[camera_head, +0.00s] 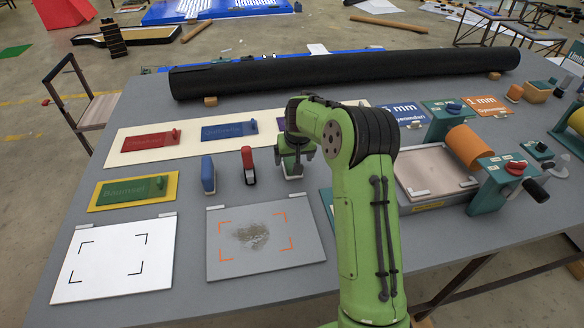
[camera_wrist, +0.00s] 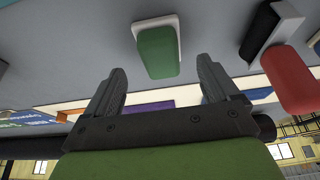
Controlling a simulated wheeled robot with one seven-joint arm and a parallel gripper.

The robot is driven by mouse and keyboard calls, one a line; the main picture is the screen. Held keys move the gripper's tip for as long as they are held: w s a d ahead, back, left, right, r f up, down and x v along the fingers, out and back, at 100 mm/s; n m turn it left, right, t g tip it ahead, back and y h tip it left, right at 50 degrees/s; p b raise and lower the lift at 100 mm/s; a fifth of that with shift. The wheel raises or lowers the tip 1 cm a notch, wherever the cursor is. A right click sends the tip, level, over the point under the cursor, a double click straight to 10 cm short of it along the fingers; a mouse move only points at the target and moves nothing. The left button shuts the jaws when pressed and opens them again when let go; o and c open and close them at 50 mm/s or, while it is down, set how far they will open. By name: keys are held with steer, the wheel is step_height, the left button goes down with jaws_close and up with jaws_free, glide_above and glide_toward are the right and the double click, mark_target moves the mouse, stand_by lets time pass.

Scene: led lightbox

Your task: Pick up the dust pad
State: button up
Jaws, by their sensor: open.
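A green block with a white pad under it (camera_wrist: 157,52) stands on the grey table and looks like the dust pad. In the wrist view it lies between and just beyond the fingertips of my gripper (camera_wrist: 162,70), which is open and empty. In the head view my gripper (camera_head: 291,152) points down over this block, hiding most of it; part of its white base (camera_head: 292,174) shows.
A red and black tool (camera_head: 248,166) and a blue block (camera_head: 208,175) stand to the left. A grey panel with a dusty patch (camera_head: 222,264) and a white panel (camera_head: 112,285) lie in front. A long black roll (camera_head: 340,75) lies behind. A roller device (camera_head: 470,150) stands right.

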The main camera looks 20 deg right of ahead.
mark_target(292, 162)
steer(key=x, duration=0.4)
steer(key=shift+a+f, duration=0.1)
steer(key=shift+f, duration=0.05)
steer(key=c, duration=1.2)
steer(key=shift+o, duration=0.2)
step_height(292, 162, up, 10)
steer(key=shift+r+p, duration=0.1)
steer(key=shift+p, duration=0.6)
